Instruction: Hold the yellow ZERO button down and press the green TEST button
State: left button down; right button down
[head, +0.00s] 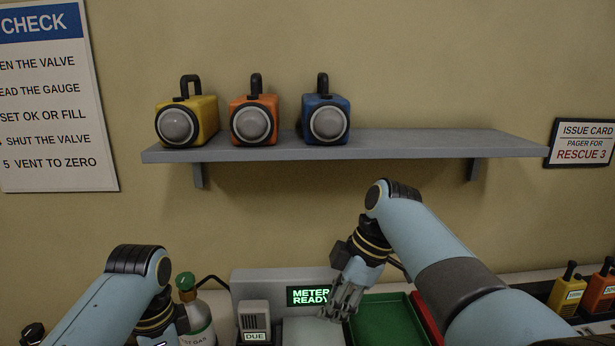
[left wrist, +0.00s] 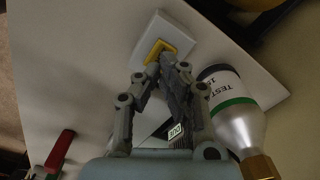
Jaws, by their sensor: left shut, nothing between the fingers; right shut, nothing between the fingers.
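In the left wrist view a yellow button (left wrist: 157,49) sits on a white box (left wrist: 172,35); I take it for ZERO, though no label is readable. My left gripper (left wrist: 164,62) is shut and empty, its fingertips at the button's near edge. Whether they press it down I cannot tell. In the head view my right gripper (head: 342,308) is shut and empty, in front of the meter's lit display (head: 307,295), which reads METER READY. I see no green TEST button; the right gripper and the picture's lower edge may hide it.
A gas bottle (left wrist: 237,120) stands close beside my left gripper. A grey device marked DUE (head: 254,318) stands by the meter. A green tray (head: 386,318) lies right of my right gripper. A shelf (head: 430,143) with three lamps runs above.

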pick_arm(q)
jog(key=shift+r, duration=2.15)
